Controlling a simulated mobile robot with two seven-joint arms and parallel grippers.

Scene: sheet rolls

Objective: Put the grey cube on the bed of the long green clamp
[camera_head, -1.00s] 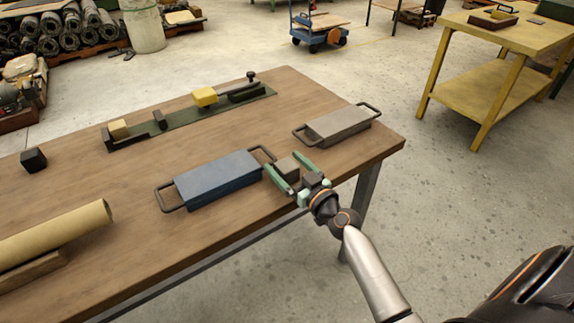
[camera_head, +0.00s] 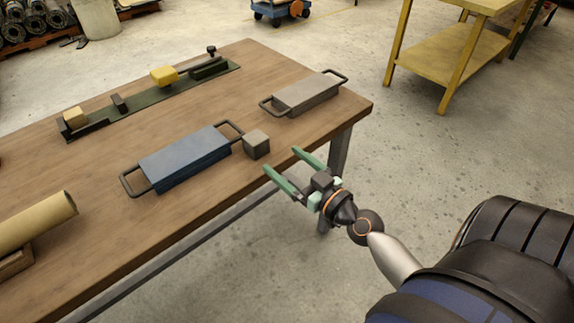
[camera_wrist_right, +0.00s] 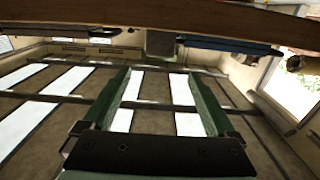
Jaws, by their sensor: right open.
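The grey cube (camera_head: 256,144) sits on the wooden table near its front edge, just right of the blue block with handles. My right gripper (camera_head: 281,160) is open and empty, its green fingers pointing at the cube from just off the front edge. In the right wrist view the cube (camera_wrist_right: 160,42) shows beyond and between the open fingers (camera_wrist_right: 160,72), apart from them. The long green clamp (camera_head: 145,102) lies along the far side of the table. It carries a yellow block (camera_head: 164,76), a small dark block (camera_head: 118,102) and a tan cube (camera_head: 75,117) at its left end. My left gripper is out of view.
A tan roll (camera_head: 35,222) lies at the left front. Table (camera_head: 215,108) is bare between the blocks and clamp.

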